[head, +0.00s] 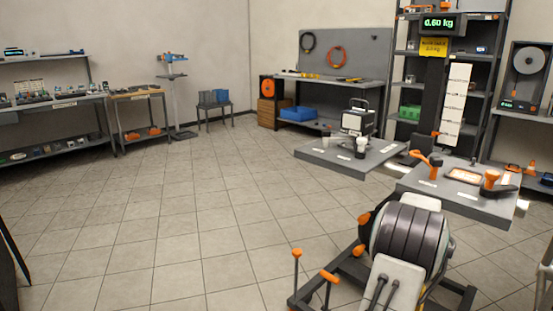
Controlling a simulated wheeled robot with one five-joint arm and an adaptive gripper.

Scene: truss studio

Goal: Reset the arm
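My gripper is not in view, and I cannot make out any part of my arm with certainty. What the gripper holds, if anything, does not show in the head view.
A grey ribbed drum (407,235) on a dark frame with orange knobs fills the lower right. Two low grey platforms (325,157) (455,201) stand behind it. A workbench (330,81) and a tall dark shelf (480,92) line the back. Tiled floor (190,220) is clear at left and centre.

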